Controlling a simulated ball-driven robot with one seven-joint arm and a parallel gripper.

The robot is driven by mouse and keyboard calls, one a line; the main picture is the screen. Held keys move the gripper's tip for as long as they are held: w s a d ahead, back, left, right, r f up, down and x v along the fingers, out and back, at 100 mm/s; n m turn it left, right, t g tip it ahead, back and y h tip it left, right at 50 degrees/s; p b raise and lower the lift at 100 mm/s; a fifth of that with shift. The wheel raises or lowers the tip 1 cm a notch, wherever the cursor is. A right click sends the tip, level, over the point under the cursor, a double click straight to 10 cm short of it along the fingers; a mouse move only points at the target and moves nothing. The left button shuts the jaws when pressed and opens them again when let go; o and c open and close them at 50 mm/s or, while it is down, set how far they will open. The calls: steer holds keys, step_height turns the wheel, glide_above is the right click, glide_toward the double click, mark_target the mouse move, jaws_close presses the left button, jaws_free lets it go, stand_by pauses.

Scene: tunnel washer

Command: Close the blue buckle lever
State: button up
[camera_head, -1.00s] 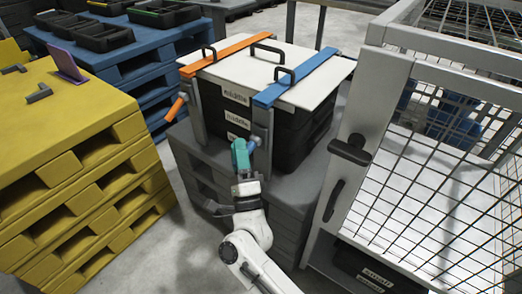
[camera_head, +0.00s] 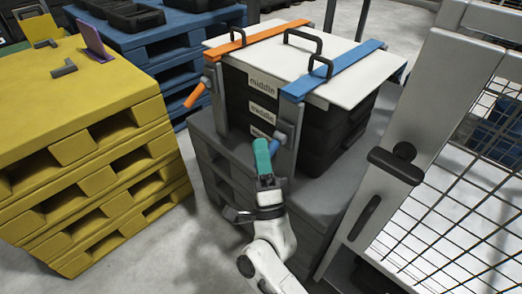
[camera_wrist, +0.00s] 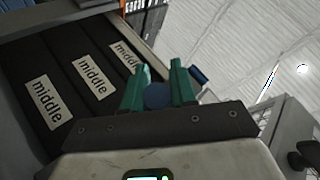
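The blue strap (camera_head: 330,70) runs over the white lid (camera_head: 300,50) of the stacked black crates. Its buckle lever, with a blue handle (camera_head: 275,143), hangs on the grey front post and points down toward my gripper. My gripper (camera_head: 262,148) has teal fingers and is raised at the front of the post, beside the handle. In the wrist view my gripper (camera_wrist: 158,82) has its fingers apart, with a round blue end (camera_wrist: 157,96) between them. Another blue piece (camera_wrist: 198,75) shows past the right finger. Whether the fingers touch the handle cannot be told.
An orange strap (camera_head: 250,38) with an orange lever handle (camera_head: 195,95) is at the left of the crates. A yellow pallet stack (camera_head: 95,150) stands left. A mesh cage door with a dark handle (camera_head: 395,165) stands close on the right.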

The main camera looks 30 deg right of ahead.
steer(key=o, duration=0.4)
steer(key=shift+f, duration=0.1)
steer(key=p+v, duration=0.1)
steer(key=v, duration=0.9)
steer(key=shift+s+a+f, duration=0.1)
steer(key=shift+s+f, duration=0.15)
steer(key=shift+f, duration=0.05)
